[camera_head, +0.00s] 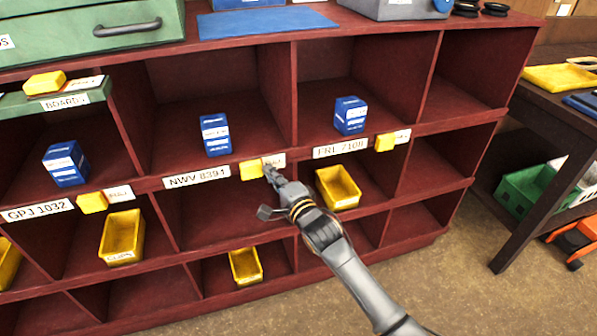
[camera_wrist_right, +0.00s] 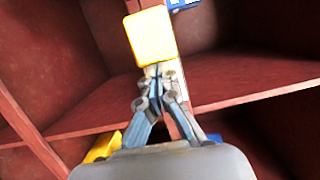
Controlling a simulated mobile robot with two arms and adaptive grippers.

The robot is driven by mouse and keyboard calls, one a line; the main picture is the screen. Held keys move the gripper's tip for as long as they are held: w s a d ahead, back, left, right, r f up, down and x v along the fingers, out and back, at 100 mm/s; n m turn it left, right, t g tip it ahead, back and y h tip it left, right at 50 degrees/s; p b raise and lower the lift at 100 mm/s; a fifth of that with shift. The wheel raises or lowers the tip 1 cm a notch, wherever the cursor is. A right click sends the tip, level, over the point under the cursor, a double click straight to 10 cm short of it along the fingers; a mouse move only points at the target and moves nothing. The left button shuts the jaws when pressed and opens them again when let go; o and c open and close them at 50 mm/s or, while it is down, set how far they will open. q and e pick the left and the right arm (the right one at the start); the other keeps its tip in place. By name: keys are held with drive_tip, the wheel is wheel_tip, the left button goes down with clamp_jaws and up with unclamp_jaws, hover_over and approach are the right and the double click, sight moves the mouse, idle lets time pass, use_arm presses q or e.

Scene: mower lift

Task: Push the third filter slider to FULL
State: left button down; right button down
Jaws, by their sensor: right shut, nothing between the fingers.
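Yellow slider blocks sit along the shelf edges, each beside a small white tag. One is next to the label NWV 8391 (camera_head: 252,170), one next to FRL 7108 (camera_head: 385,142), one next to GPJ 1032 (camera_head: 92,202). My right gripper (camera_head: 270,173) is shut and empty, with its fingertips at the right side of the NWV 8391 slider, over its white tag. In the right wrist view the closed fingertips (camera_wrist_right: 156,74) are at the near end of the yellow slider (camera_wrist_right: 150,36); contact is hard to tell. The tag's writing is too small to read. My left gripper is not in view.
The dark red shelf unit (camera_head: 215,185) holds blue boxes (camera_head: 215,135) and yellow bins (camera_head: 338,187). Another yellow block (camera_head: 45,82) lies on a green drawer at upper left. A dark table (camera_head: 565,105) stands at right. Open floor lies in front.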

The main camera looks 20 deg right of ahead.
drive_tip(key=v, duration=1.2)
